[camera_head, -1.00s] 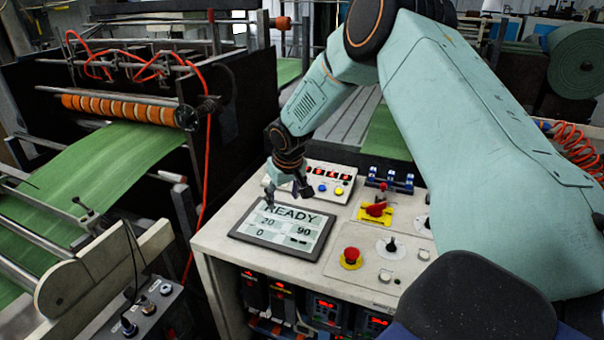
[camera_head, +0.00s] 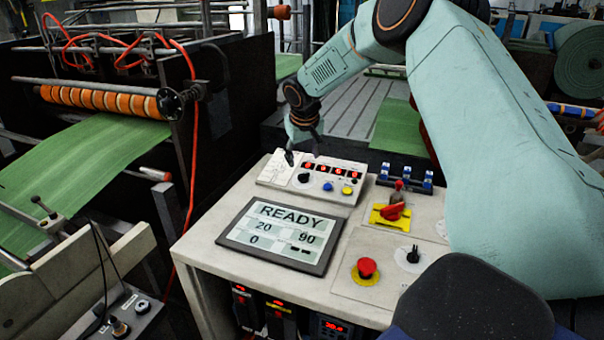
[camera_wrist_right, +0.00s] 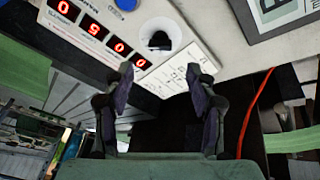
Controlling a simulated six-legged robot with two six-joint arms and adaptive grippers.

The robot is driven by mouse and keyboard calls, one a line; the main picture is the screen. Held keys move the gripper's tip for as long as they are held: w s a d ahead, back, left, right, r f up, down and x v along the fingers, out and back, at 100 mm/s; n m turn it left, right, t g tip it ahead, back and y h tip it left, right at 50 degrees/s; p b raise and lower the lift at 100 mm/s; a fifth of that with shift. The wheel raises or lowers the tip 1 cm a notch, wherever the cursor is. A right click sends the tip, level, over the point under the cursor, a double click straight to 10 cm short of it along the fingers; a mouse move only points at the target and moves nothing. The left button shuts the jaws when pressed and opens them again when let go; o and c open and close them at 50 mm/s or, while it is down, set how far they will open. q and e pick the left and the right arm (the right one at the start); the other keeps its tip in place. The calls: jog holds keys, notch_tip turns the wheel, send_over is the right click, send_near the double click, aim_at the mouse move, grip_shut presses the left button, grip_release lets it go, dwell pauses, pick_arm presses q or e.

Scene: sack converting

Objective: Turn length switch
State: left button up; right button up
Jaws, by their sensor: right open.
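The likely length switch is a black knob (camera_head: 304,178) on a pale round plate, at the left part of a white counter box (camera_head: 337,192) with red digits. The knob also shows in the right wrist view (camera_wrist_right: 159,41), ahead of the fingertips. My right gripper (camera_head: 303,156) is open and empty, just behind and above the knob. In the right wrist view its two fingers (camera_wrist_right: 160,78) stand apart with the knob beyond the gap, not between them. Contact does not show. My left gripper is out of view.
A screen (camera_head: 283,236) reading READY lies in front of the box. A red mushroom button (camera_head: 367,267), a red handle on a yellow plate (camera_head: 390,216) and a black selector (camera_head: 412,254) are to the right. A machine with orange rollers (camera_head: 100,99) and green web stands left.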

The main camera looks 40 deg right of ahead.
aim_at(303, 175)
jog(key=x, duration=0.6)
jog(key=shift+s+f, duration=0.1)
jog(key=shift+x, duration=0.75)
jog(key=shift+c, duration=0.2)
jog(key=shift+c, duration=0.7)
jog(key=c, duration=1)
jog(key=shift+o, duration=0.2)
